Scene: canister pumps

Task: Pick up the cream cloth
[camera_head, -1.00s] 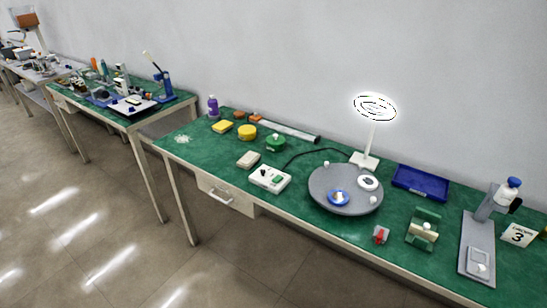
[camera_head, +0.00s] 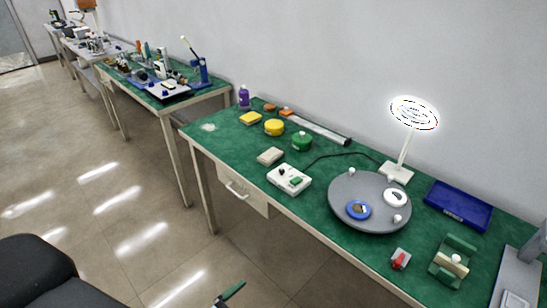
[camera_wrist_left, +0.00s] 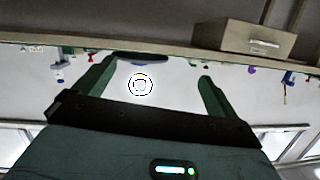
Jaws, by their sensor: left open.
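The cream cloth (camera_head: 270,156) looks like a small folded beige pad. In the head view only a finger shows at the bottom edge, in front of the table and well away from the cloth. I cannot make out the cloth in the left wrist view. My right gripper is not in view.
Near the cloth are the white box (camera_head: 289,180), a green round container (camera_head: 302,142), a yellow round container (camera_head: 274,127) and a yellow block (camera_head: 250,118). A grey turntable (camera_head: 349,187) stands to the right. A drawer (camera_head: 243,190) hangs under the table edge. The tabletop left of the cloth is clear.

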